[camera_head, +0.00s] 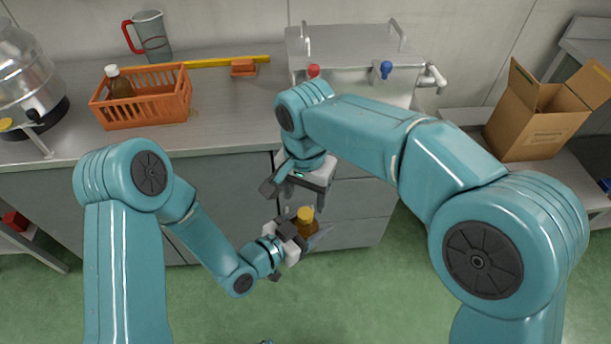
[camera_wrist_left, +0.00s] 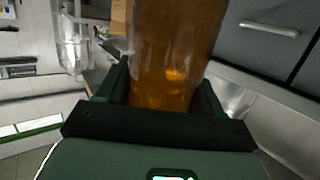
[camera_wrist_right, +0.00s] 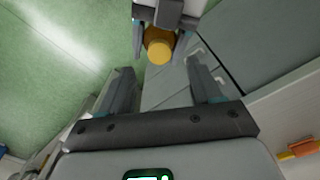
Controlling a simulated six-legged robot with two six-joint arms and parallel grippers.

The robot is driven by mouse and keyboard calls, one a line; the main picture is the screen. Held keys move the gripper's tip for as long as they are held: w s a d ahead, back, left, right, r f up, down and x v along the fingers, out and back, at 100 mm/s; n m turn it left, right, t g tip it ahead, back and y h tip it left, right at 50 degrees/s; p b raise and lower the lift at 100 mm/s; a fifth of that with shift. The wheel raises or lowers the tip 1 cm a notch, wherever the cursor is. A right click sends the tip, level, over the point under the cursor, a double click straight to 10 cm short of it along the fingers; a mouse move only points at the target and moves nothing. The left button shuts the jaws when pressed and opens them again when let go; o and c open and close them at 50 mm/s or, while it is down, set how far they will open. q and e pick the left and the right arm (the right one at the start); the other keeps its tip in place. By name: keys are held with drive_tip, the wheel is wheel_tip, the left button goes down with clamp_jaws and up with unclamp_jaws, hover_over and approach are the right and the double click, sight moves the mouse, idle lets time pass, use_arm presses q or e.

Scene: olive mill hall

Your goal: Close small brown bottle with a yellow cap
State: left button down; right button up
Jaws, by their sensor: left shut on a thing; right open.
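The small brown bottle (camera_head: 309,228) is held in front of the counter by my left gripper (camera_head: 298,236), which is shut on its body. Its amber body (camera_wrist_left: 178,45) fills the space between the fingers in the left wrist view. The yellow cap (camera_head: 305,214) sits on top of the bottle; I cannot tell how tight it is. My right gripper (camera_head: 300,192) is open and empty, just above the cap. In the right wrist view the cap (camera_wrist_right: 159,48) shows beyond and between the open fingers (camera_wrist_right: 163,85), not touched by them.
An orange crate (camera_head: 143,122) holding a brown bottle with a white cap (camera_head: 119,83) stands on the steel counter (camera_head: 230,115). A cardboard box (camera_head: 525,125) is at right.

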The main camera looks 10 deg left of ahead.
wheel_tip(320, 180, up, 7)
drive_tip(key=shift+f, duration=0.2)
drive_tip(key=shift+f, duration=0.1)
idle(0.4)
use_arm(q)
drive_tip(key=shift+w, duration=0.1)
use_arm(e)
drive_tip(key=w+d+f+n+g+y, duration=0.1)
drive_tip(key=d+f, duration=0.5)
drive_tip(key=f, duration=0.3)
drive_tip(key=d+f+n+y, duration=0.1)
drive_tip(key=d+f, duration=0.6)
drive_tip(key=f, duration=0.1)
use_arm(q)
drive_tip(key=shift+d, duration=0.1)
drive_tip(key=shift+a, duration=0.2)
drive_tip(key=shift+d, duration=0.1)
use_arm(e)
drive_tip(key=s+d+f+y, duration=0.1)
drive_tip(key=s+d+f, duration=0.1)
drive_tip(key=s+f, duration=0.7)
drive_tip(key=s+d+f+t+y, duration=0.1)
drive_tip(key=s+d+f, duration=0.1)
drive_tip(key=s+f, duration=0.7)
drive_tip(key=shift+d+f, duration=0.25)
drive_tip(key=shift+f, duration=0.55)
